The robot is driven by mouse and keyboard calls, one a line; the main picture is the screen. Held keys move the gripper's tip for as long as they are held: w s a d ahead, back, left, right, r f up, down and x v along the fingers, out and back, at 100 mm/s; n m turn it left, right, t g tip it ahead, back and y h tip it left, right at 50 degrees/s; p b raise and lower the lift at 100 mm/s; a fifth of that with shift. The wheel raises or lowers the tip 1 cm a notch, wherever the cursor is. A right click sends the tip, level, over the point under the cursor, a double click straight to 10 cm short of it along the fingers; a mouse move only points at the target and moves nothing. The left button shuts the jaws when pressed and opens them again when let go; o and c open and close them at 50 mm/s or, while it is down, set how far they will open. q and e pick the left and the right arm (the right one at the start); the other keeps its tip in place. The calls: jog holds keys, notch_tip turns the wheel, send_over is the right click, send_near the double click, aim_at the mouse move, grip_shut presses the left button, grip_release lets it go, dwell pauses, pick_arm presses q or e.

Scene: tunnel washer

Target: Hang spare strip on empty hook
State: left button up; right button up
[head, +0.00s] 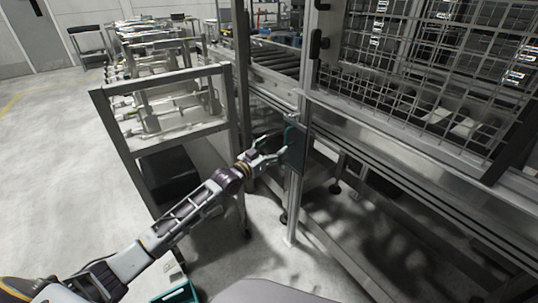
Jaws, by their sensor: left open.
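My left arm reaches in from the lower left, and its gripper (275,150) is open beside a grey upright post of the washer frame. I cannot tell whether the fingers touch either one. No hook can be made out clearly. My right gripper is not in view.
A metal-framed cart (165,75) stands left of the gripper. The washer's wire-mesh guard (430,70) and long frame rail fill the right. A roller conveyor (275,62) lies behind. The floor at left is clear.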

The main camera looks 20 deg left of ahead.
pick_arm(q)
jog(key=shift+b+x, duration=0.75)
jog(key=shift+x, duration=2.15)
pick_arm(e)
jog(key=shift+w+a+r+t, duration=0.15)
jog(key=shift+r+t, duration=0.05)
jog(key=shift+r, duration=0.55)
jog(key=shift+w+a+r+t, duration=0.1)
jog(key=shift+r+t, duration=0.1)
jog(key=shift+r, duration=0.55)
pick_arm(q)
grip_shut()
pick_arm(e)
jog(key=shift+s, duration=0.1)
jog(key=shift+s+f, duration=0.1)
pick_arm(q)
jog(key=shift+r+p, duration=0.65)
jog(key=shift+r, duration=0.15)
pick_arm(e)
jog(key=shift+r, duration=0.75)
pick_arm(q)
jog(key=shift+s+a+p, duration=0.65)
jog(key=shift+s+p, duration=0.05)
jog(key=shift+s, duration=0.15)
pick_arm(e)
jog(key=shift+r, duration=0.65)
